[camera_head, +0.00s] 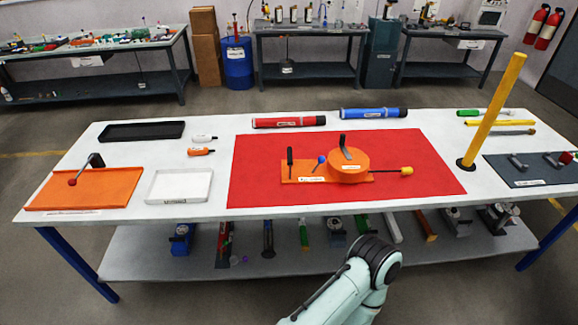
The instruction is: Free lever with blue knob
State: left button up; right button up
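The lever with the blue knob (320,161) stands tilted on the orange base plate (340,179) of a pump-like device, on a red mat (260,180) in the middle of the table. A black upright handle (289,158) is to its left. An orange round drum (348,166) with a dark handle on top is to its right. Whether anything locks or blocks the lever is too small to tell. Part of one of my arms shows at the bottom centre, in front of the table and apart from the device. Neither of my grippers is in view.
A rod with a yellow knob (407,170) sticks out right of the drum. Red (288,121) and blue (373,112) tubes lie behind it. A tall yellow post (492,110) rises at right. White (178,186) and orange (110,187) trays lie left. The mat's front is clear.

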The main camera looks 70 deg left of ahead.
aim_at(320, 160)
jog(key=u, duration=2.3)
jog(key=i+l+z, duration=0.15)
jog(key=i+l, duration=0.95)
